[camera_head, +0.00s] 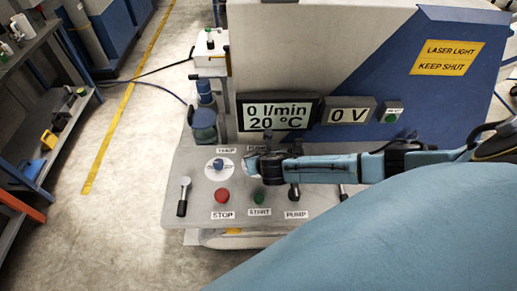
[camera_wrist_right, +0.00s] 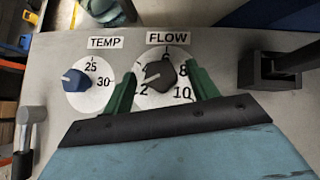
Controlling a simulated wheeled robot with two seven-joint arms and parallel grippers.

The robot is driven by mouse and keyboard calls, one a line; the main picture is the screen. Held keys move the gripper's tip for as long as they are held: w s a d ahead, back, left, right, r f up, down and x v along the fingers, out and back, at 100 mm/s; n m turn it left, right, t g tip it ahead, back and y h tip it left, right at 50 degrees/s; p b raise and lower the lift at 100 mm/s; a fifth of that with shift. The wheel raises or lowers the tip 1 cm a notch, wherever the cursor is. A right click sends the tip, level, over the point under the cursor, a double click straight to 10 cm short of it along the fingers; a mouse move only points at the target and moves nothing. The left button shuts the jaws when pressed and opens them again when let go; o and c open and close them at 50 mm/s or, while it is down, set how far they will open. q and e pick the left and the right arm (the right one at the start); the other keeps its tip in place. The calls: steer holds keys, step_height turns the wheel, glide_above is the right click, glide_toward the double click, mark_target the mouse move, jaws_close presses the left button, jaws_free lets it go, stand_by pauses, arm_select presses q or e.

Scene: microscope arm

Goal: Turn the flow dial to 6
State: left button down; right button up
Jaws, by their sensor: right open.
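The flow dial (camera_wrist_right: 160,74) has a dark knob on a white round scale, under a FLOW label (camera_wrist_right: 167,38). The numbers 2, 8 and 10 are readable; others are partly covered by the knob. I cannot tell exactly which mark the knob points to. My right gripper (camera_wrist_right: 161,88) is open, its green fingers apart on either side of the dial, not visibly touching the knob. In the head view my right gripper (camera_head: 256,165) reaches in from the right over the panel and hides the flow dial. The display (camera_head: 276,114) reads 0 l/min and 20 °C. My left gripper is out of view.
A TEMP dial (camera_wrist_right: 74,80) with a blue knob sits left of the flow dial. A dark lever block (camera_wrist_right: 262,70) stands to its right. The panel also has a red STOP button (camera_head: 222,196), a green START button (camera_head: 258,198) and a PUMP lever (camera_head: 293,193).

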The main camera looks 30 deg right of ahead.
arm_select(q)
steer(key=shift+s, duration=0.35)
arm_select(e)
steer(key=shift+w+f, duration=0.15)
steer(key=shift+c, duration=0.5)
steer(key=c, duration=0.9)
